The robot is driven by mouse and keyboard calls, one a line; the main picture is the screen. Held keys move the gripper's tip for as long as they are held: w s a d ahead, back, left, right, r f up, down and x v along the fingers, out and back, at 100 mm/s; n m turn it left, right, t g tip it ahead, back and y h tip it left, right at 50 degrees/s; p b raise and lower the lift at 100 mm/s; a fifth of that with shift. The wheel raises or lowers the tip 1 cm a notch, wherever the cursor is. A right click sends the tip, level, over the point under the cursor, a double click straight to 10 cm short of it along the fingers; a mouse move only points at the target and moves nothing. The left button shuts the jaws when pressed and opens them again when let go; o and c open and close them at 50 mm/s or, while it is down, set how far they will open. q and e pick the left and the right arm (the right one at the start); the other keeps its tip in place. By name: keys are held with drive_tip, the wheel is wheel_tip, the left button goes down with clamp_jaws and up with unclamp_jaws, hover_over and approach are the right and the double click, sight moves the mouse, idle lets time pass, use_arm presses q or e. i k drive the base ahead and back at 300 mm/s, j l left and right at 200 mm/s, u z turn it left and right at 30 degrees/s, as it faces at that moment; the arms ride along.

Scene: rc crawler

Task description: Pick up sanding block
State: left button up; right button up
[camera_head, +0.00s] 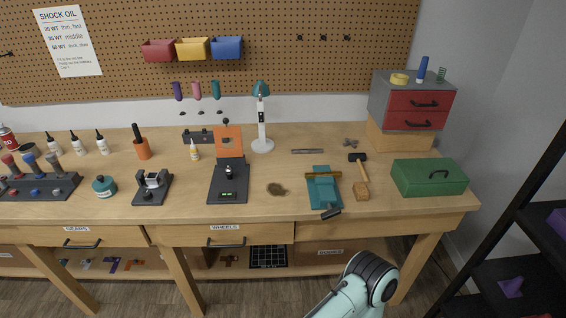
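A small tan-brown block (361,191), which looks like the sanding block, lies on the wooden workbench (420,205) near its front right. It sits just below the handle end of a mallet (358,165); I cannot tell whether they touch. To its left is a teal vise (323,188). A mint and black arm link of mine rises at the bottom, below the bench front. Neither gripper's fingers show in the head view.
A green toolbox (429,176) stands right of the block, with a grey and red drawer cabinet (411,101) behind. A brown oval item (276,189) lies left of the vise. A black shelf rack (515,225) stands at the right. Bare bench top lies around the block's front.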

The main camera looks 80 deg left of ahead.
sight(362, 193)
drive_tip(key=u, duration=1.8)
drive_tip(key=i+u, duration=0.4)
drive_tip(key=i+l+u, duration=0.2)
drive_tip(key=i+u, duration=0.2)
drive_tip(key=i+l, duration=0.1)
drive_tip(key=i, duration=0.2)
drive_tip(key=i+l, duration=0.1)
drive_tip(key=i, duration=0.2)
